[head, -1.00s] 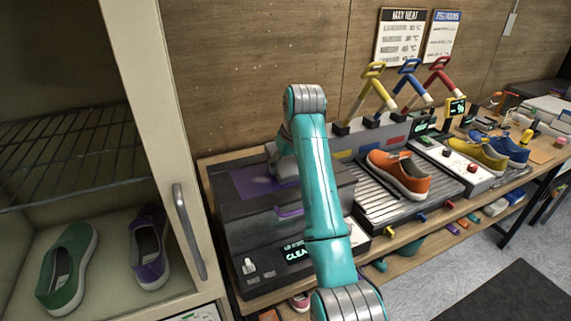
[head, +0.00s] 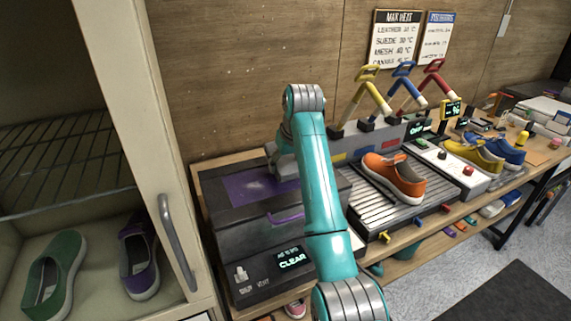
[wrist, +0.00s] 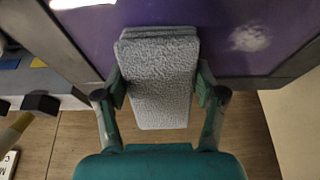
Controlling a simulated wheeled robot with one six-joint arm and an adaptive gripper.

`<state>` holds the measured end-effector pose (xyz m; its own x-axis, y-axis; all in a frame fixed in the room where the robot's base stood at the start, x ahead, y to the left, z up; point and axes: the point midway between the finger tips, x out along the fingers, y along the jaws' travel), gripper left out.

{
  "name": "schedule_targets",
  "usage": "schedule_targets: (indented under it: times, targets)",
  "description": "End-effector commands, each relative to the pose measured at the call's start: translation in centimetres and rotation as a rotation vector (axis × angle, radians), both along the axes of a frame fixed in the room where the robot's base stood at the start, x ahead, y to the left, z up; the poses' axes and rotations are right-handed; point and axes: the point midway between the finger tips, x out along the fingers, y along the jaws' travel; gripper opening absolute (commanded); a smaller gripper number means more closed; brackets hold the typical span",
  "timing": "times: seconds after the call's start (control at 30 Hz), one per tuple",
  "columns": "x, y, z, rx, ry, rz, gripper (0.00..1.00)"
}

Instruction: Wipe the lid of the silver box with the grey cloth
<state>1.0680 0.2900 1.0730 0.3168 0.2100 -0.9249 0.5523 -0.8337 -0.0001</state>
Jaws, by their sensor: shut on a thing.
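The box (head: 262,236) in the head view looks dark grey, with a purple panel (head: 245,188) set in its lid and a purple handle on its front. My gripper (wrist: 160,88) is shut on a thick, fuzzy grey cloth (wrist: 160,75), one finger on each side. In the wrist view the cloth's far end overlies the purple lid panel (wrist: 215,35); whether it touches cannot be told. A whitish smudge (wrist: 249,38) lies on the panel right of the cloth. In the head view my arm hides the cloth and part of the lid.
A display reading "CLEAR" (head: 292,260) sits at the box's lower front. An orange sneaker (head: 394,178) stands on a ribbed rack (head: 372,212) to the right. A wooden wall is behind. An open cabinet with a green shoe (head: 55,270) and a purple shoe (head: 139,262) is at left.

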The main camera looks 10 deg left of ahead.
Motion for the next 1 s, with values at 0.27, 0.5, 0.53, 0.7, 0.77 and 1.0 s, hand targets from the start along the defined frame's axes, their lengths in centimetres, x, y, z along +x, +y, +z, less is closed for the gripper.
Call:
schedule_targets:
  times: [0.27,0.5,0.53,0.7,0.77,1.0]
  targets:
    - [0.3,-0.1,2.1,0.002,-0.003,-0.002,0.14]
    - [0.4,-0.2,4.3,0.002,-0.004,-0.004,0.14]
    - [0.4,-0.2,4.6,0.002,-0.004,-0.004,0.14]
    - [0.5,-0.4,6.0,0.001,-0.003,-0.007,0.14]
    - [0.5,-0.4,6.4,0.001,-0.003,-0.007,0.14]
    - [0.5,-0.4,6.6,0.001,-0.002,-0.008,0.14]
